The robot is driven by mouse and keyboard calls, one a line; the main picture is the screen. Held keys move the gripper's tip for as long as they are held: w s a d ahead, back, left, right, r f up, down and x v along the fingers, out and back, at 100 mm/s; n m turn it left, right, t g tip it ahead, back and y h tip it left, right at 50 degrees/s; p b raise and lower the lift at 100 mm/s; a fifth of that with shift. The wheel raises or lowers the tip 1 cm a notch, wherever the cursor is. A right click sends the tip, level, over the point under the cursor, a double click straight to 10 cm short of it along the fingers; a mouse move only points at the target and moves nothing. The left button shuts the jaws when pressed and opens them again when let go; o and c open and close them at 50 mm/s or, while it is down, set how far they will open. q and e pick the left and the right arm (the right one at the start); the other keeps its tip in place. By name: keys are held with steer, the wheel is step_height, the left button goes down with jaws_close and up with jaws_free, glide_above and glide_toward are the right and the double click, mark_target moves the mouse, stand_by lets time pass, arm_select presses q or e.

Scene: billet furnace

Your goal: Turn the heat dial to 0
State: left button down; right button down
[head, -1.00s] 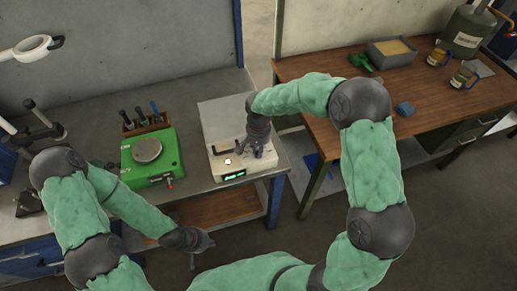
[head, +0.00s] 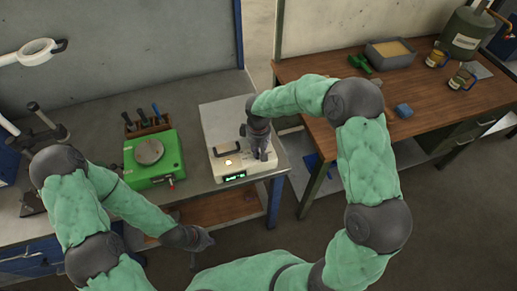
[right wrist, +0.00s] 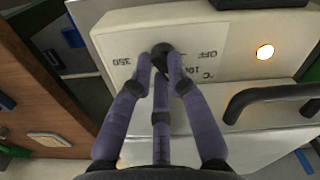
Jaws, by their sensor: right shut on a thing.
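The furnace (head: 222,118) is a pale box on the grey bench, with a green lit display (head: 235,177), a glowing lamp (right wrist: 265,52) and a dark handle (right wrist: 270,96). Its heat dial (right wrist: 161,50) is a small black knob in the right wrist view, beside the printed marks 350, 100, °C and OFF. My right gripper (head: 257,155) is at the dial, and its three purple fingers (right wrist: 162,75) are shut around it. The fingers partly cover the dial and scale, so its exact setting is unclear. My left gripper (head: 201,244) hangs low in front of the bench, away from the furnace; its fingers are too small to judge.
A green scale (head: 151,160) with a round pan and a rack of tools (head: 146,123) stand left of the furnace. A wooden table (head: 325,110) on the right holds a grey tray (head: 391,55) and mugs. A lamp arm and stand are at far left.

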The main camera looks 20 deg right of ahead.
steer(key=n+p, duration=0.1)
steer(key=n, duration=0.4)
steer(key=shift+n+p, duration=0.3)
steer(key=shift+p, duration=0.05)
steer(key=n+p, duration=0.1)
steer(key=n, duration=0.4)
steer(key=shift+w+a+p, duration=0.1)
steer(key=shift+p, duration=0.2)
steer(key=c, duration=1.2)
jaws_free()
steer(key=shift+r, duration=0.1)
step_height(320, 180, up, 12)
steer(key=shift+f, duration=0.2)
